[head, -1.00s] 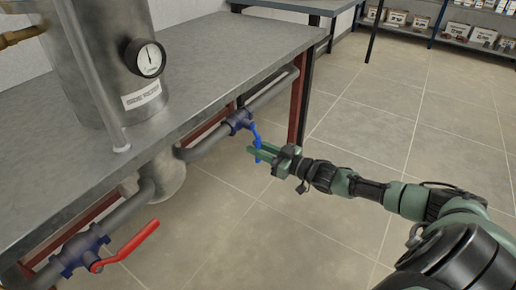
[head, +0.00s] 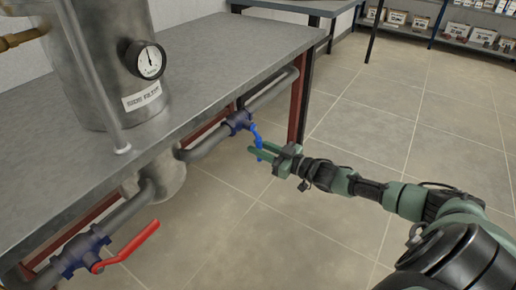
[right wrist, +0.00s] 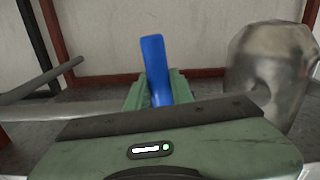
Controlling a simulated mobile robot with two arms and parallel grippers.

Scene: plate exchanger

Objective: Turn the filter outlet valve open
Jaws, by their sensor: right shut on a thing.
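The valve with the blue lever (head: 256,134) sits on the pipe under the far end of the bench; its dark blue body (head: 238,121) is on the pipe. The lever hangs out from the body toward my right gripper (head: 256,152). That gripper is shut on the blue lever, with its green fingers on either side of it. In the right wrist view the lever (right wrist: 153,62) stands up between the fingers. A second valve with a red lever (head: 131,247) is on the near pipe at lower left. My left gripper is not in view.
A grey bench (head: 200,85) carries a metal filter vessel (head: 105,50) with a gauge (head: 149,60) and a label. Its red-brown leg (head: 298,105) stands just beyond the blue-lever valve. The tiled floor (head: 400,120) to the right is clear; shelves with boxes are at the back.

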